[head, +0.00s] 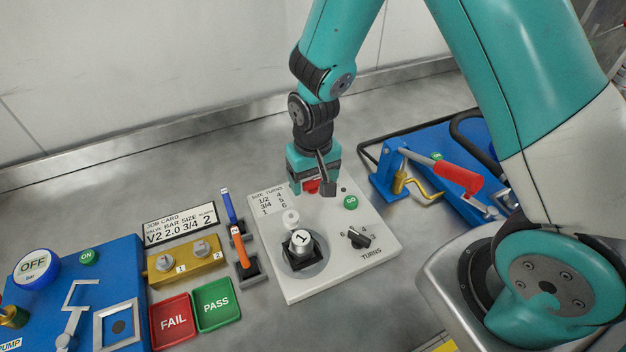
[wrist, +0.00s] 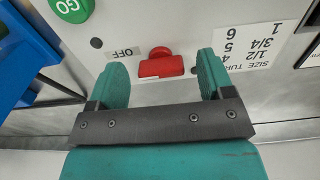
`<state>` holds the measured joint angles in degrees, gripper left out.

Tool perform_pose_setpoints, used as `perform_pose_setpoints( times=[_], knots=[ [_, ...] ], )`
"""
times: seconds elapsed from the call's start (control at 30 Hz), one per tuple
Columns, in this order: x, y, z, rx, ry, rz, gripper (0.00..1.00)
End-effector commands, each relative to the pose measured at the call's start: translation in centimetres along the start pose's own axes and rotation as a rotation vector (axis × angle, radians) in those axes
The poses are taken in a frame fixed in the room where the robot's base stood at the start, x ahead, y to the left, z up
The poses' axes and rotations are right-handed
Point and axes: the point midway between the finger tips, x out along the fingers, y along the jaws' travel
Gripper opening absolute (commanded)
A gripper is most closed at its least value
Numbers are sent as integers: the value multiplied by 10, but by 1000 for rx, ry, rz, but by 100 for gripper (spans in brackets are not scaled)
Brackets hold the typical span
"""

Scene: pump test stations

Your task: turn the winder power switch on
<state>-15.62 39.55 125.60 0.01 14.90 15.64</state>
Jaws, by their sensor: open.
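The winder is a white box (head: 345,268) with a size and turns table, a GO button and a TURNS knob on top. Its red power switch (wrist: 162,65) shows in the wrist view with an OFF label (wrist: 123,52) to its left; no ON label is visible. In the head view the red switch (head: 311,187) is partly covered by my gripper (head: 316,186), which is over the back part of the box. My gripper (wrist: 160,72) is open, with one green finger on each side of the switch in the wrist view. The fingers appear apart from it.
The green GO button (head: 350,202) is close to the right of my gripper. A blue press with a red lever (head: 458,176) stands further right. An orange-handled lever (head: 239,245) and a brass block (head: 186,260) are at left. Bare bench lies behind the box.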

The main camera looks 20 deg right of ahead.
Motion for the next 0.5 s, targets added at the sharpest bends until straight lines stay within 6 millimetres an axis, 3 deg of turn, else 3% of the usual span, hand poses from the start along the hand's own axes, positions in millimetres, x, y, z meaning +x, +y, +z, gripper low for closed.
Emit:
perform_pose_setpoints(
  times=[0.13, 0.43, 0.5],
  knots=[
    [10, 0, 0, 0, -1, 0, 74],
    [12, 0, 0, 0, 1, 0, 74],
    [12, 0, 0, 0, 1, 0, 58]
  ],
)
